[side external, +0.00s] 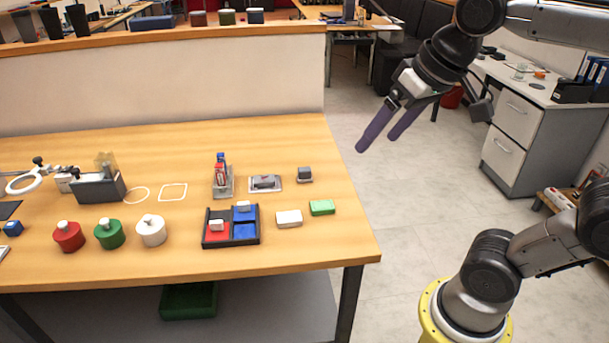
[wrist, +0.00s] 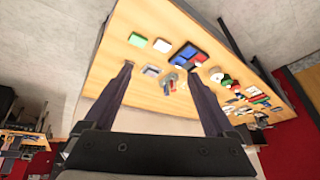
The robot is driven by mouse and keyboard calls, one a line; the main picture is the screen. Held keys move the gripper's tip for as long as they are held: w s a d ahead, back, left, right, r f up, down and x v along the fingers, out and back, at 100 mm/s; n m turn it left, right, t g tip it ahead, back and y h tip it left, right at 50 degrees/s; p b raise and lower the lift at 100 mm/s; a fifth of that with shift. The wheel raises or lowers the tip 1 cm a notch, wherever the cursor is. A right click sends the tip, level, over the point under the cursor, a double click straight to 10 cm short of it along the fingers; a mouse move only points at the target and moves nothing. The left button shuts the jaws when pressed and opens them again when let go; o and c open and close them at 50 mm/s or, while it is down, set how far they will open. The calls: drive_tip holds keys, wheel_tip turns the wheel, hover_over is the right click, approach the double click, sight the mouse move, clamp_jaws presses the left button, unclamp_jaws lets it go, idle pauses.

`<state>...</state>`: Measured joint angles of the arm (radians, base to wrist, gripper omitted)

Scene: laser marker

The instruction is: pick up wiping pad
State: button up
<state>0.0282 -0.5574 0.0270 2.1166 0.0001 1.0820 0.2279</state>
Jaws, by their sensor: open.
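Two small pad-like blocks lie flat near the table's right front: a green one (side external: 322,207) and a white one (side external: 289,219). I cannot tell which is the wiping pad. The wrist view also shows the green block (wrist: 137,40) and the white block (wrist: 162,45) beyond my fingers. My gripper (side external: 377,145) is open and empty, with two long purple fingers spread apart. It hangs in the air right of the table and well above the blocks. In the wrist view my gripper (wrist: 162,70) has nothing between its fingertips.
A dark tray (side external: 231,243) with red and blue compartments stands left of the white block. Red (side external: 68,237), green (side external: 109,233) and white (side external: 151,231) lidded pots stand further left. A bottle holder (side external: 222,182) stands behind the tray. A low wall (side external: 160,80) borders the table's back.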

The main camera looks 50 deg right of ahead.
drive_tip(key=w+d+r+m, duration=0.2)
drive_tip(key=w+r, duration=0.1)
drive_tip(key=w, duration=0.4)
drive_tip(key=m+g, duration=0.4)
drive_tip(key=g, duration=0.1)
hover_over(305, 168)
wheel_tip(305, 168, down, 19)
drive_tip(key=f, duration=0.6)
drive_tip(key=shift+w+a+f, duration=0.15)
drive_tip(key=shift+a+f, duration=0.1)
drive_tip(key=shift+f, duration=0.05)
drive_tip(key=shift+d+f, duration=0.15)
drive_tip(key=shift+f, duration=2.8)
